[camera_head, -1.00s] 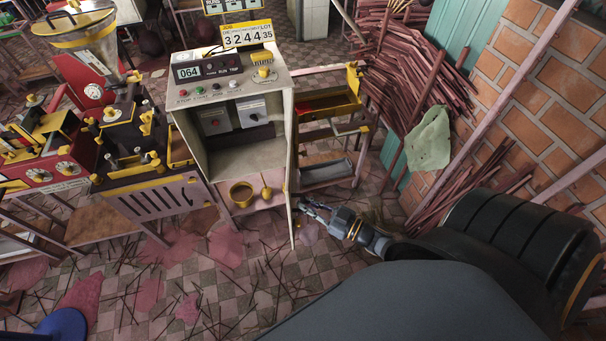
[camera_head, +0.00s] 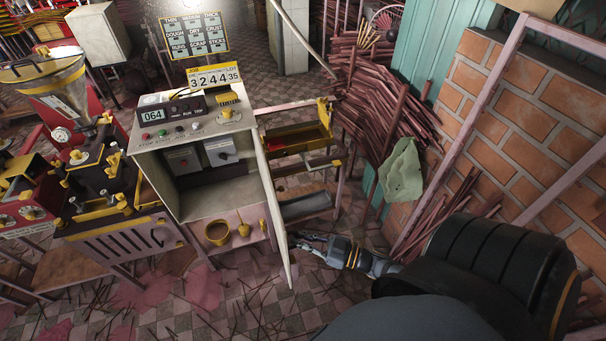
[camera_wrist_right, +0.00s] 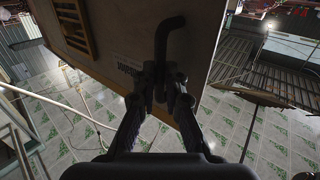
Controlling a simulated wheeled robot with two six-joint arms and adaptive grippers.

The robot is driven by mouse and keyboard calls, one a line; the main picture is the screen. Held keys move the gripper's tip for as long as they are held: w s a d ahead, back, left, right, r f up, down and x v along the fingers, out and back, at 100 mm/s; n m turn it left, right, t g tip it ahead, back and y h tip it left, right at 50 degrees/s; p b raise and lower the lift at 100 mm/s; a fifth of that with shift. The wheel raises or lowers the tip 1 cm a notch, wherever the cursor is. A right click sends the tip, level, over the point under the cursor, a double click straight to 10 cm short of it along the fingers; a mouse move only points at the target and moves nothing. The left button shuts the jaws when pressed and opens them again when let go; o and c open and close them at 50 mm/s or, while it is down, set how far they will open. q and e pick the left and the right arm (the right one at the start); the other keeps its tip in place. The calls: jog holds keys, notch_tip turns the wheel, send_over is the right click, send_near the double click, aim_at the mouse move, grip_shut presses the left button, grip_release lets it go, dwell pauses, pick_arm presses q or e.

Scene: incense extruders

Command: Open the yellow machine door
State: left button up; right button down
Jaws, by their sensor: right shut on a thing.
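The machine is a cream-yellow cabinet (camera_head: 148,168) with a 064 display, buttons and an open front. Its door (camera_head: 277,220) stands open at the cabinet's right edge, seen almost edge-on in the head view. My right gripper (camera_head: 302,241) is at the outer side of the door, near its lower end. In the right wrist view the door panel (camera_wrist_right: 118,45) has a slotted vent, and my right gripper (camera_wrist_right: 160,92) is shut on the dark bent door handle (camera_wrist_right: 168,38). The handle is hidden in the head view. My left gripper is not in view.
A gold pot (camera_head: 217,233) sits on the shelf below the cabinet opening. A rack with a yellow-edged tray (camera_head: 297,138) stands right of the cabinet. Bundled sticks (camera_head: 375,95) and a brick wall (camera_head: 510,130) are farther right. The floor before the cabinet has scattered sticks.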

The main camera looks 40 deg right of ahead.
jog(key=c, duration=1.8)
grip_release()
jog(key=shift+w+r, duration=0.4)
jog(key=shift+w, duration=0.05)
jog(key=shift+o, duration=1.2)
jog(key=shift+w+d+f, duration=0.1)
jog(key=shift+w+f, duration=0.1)
jog(key=shift+o, duration=0.8)
jog(key=shift+w+f, duration=0.2)
jog(key=shift+w, duration=0.1)
jog(key=v, duration=0.8)
jog(key=shift+s, duration=0.1)
